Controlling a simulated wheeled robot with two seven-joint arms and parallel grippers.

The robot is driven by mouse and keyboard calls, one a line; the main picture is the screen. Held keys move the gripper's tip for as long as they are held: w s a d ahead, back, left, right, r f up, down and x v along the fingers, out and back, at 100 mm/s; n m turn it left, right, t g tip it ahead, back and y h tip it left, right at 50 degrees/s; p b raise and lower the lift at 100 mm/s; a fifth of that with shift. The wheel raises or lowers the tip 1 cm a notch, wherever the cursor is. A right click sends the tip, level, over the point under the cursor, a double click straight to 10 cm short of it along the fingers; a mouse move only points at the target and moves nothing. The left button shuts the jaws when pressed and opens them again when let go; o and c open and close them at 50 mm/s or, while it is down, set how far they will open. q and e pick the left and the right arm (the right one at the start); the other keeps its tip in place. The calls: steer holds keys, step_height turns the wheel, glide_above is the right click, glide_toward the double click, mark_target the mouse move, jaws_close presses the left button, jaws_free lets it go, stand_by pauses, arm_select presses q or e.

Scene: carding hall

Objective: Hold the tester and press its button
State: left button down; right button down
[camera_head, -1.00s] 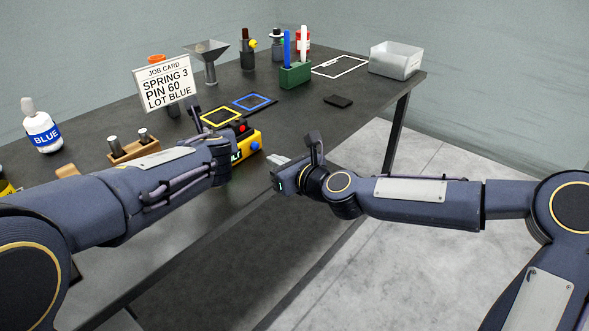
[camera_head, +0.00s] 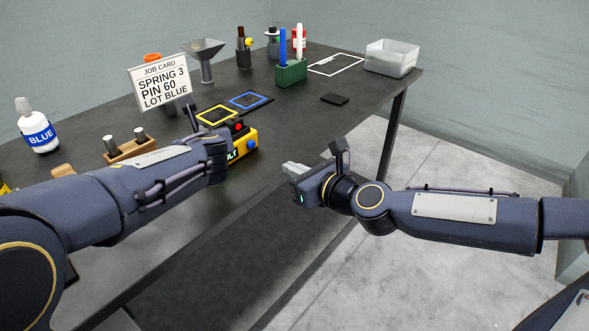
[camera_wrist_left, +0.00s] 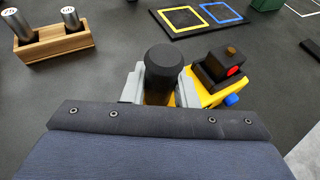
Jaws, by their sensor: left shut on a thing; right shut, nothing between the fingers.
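The tester (camera_head: 247,147) is a yellow box with a black top block, a red button (camera_head: 238,125) and a blue knob (camera_head: 253,131). It also shows in the left wrist view (camera_wrist_left: 204,88), with its red button (camera_wrist_left: 232,71) facing right. My left gripper (camera_wrist_left: 161,88) is shut on the tester, its grey fingers either side of a dark round post. In the head view my own wrist hides those fingers and part of the tester. My right gripper (camera_head: 291,169) is shut and empty, to the right of the tester and apart from it, beyond the table's front edge in the picture.
Behind the tester lies a mat with yellow (camera_head: 216,115) and blue (camera_head: 248,100) outlines. A wooden block with metal cylinders (camera_head: 130,152), a job card (camera_head: 161,84) and a blue-labelled bottle (camera_head: 37,127) stand left. A green pen holder (camera_head: 291,73) and a grey bin (camera_head: 391,59) stand farther back.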

arm_select(q)
steer(key=c, duration=1.1)
jaws_free()
